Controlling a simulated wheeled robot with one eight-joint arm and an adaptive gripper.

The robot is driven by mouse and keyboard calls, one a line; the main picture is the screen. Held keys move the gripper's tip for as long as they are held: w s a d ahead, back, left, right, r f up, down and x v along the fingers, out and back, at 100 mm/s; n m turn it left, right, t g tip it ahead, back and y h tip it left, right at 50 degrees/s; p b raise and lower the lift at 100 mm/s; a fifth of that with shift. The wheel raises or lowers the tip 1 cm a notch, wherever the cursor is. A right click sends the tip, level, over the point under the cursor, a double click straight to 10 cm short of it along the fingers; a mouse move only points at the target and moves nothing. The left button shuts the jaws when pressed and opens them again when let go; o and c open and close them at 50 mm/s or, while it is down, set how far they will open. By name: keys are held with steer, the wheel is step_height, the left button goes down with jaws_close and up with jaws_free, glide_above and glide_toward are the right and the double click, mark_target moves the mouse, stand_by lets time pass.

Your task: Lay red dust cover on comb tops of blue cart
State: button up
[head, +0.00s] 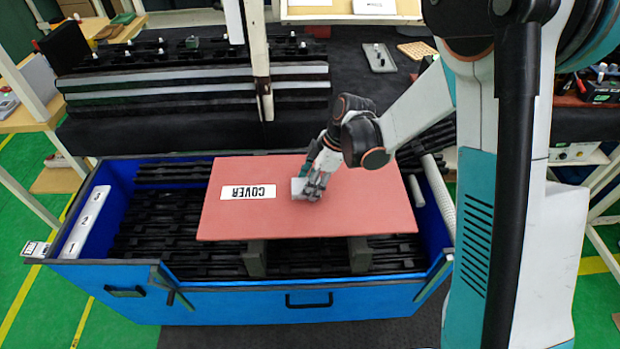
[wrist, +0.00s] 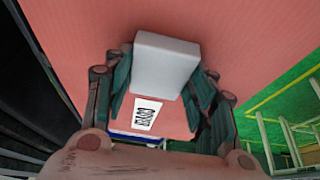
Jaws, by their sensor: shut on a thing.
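The red dust cover (head: 350,205) is a flat red panel with a white COVER label (head: 248,192). In the head view it lies level over the middle and right of the blue cart (head: 230,305). Two dark grey upright blocks (head: 253,258) show under its front edge. Whether the cover rests on them or hangs just above cannot be told. My gripper (head: 308,188) is over the cover's middle, shut on its light grey block handle. In the wrist view the gripper's fingers (wrist: 160,90) flank the handle (wrist: 166,62). The black combs (head: 150,225) show left of the cover; those beneath it are hidden.
The cart's left wall bears a white strip numbered 1 to 3 (head: 85,222). A white roll (head: 440,190) lies at the cart's right side. Behind stands a rack of black and grey strips (head: 190,95) with a white post (head: 258,60) before it. Green floor is open at left.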

steer(key=shift+f+b, duration=1.95)
steer(key=shift+f, duration=1.7)
steer(key=shift+f+b, duration=0.55)
steer(key=o, duration=1.4)
steer(key=shift+c, duration=0.2)
